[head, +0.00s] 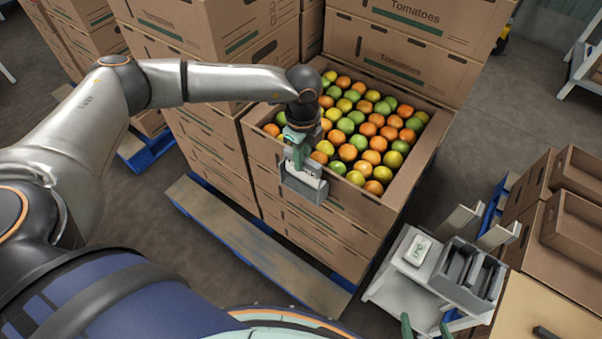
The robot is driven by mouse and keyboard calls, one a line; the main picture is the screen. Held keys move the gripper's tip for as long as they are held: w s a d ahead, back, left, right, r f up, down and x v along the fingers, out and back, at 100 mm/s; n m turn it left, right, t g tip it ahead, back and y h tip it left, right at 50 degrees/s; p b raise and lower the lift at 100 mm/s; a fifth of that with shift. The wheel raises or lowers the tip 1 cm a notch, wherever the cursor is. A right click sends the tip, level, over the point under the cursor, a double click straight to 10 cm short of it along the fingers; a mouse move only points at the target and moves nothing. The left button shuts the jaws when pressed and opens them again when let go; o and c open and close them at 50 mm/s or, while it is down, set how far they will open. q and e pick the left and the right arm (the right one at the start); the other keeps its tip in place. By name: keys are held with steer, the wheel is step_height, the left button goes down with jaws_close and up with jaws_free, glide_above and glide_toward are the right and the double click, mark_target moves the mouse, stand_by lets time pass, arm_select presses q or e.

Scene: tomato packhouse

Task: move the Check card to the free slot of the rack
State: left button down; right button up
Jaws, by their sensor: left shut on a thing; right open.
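My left gripper (298,158) has green fingers and is shut on a white card (308,167) with dark marks, too small to read. The card stands in or just over a grey holder (304,190) at the front wall of the open tomato box; I cannot tell how deep it sits. A grey rack (468,277) with dark slots stands on a pale cart at the lower right; no card shows in it. My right gripper (425,327) is open at the bottom edge, its two green fingertips apart and in front of the cart, mostly cut off.
A small white object (418,250) lies on the cart (384,280) left of the rack. Brown cartons (565,290) stand at the right. Tall cartons stand behind.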

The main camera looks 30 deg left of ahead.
arm_select(q)
steer(key=shift+r+p, duration=1.2)
steer(key=shift+r, duration=0.6)
